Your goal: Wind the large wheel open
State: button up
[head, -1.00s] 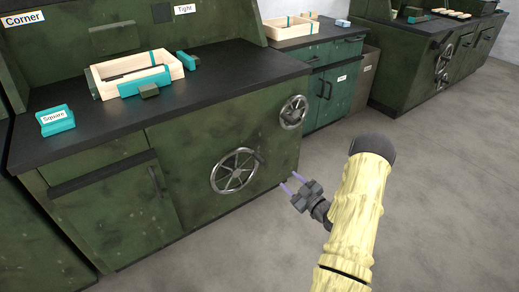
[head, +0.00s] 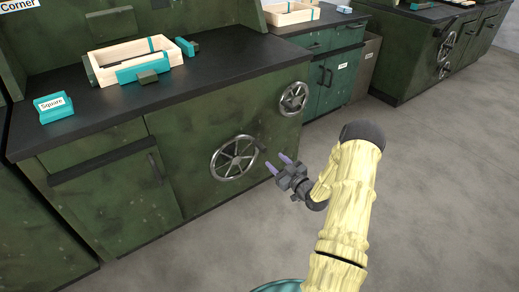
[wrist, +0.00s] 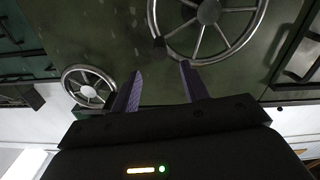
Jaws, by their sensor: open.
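The large wheel (head: 235,159) is a silver spoked handwheel on the green cabinet front, with a dark handle knob (head: 260,143) at its upper right rim. In the wrist view the large wheel (wrist: 209,12) is cut off by the top edge, and its knob (wrist: 158,43) shows just beyond the fingertips. My gripper (head: 278,163) is open and empty, right of the large wheel and apart from it. Its two purple fingers (wrist: 161,70) point toward the cabinet, with the knob roughly in line with the gap between them.
A smaller spoked wheel (head: 293,99) sits higher and to the right on the same cabinet. The dark countertop (head: 105,103) above holds a wooden crate (head: 99,75) and teal blocks. The grey floor (head: 440,190) to the right is clear.

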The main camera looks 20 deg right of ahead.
aim_at(260, 146)
jog(key=b+x, duration=0.3)
jog(key=x, duration=0.7)
jog(key=shift+w+f+b, duration=0.1)
jog(key=shift+f+b, duration=0.05)
jog(key=shift+b, duration=0.2)
jog(key=shift+w+a, duration=0.15)
jog(key=shift+w, duration=0.45)
grip_shut()
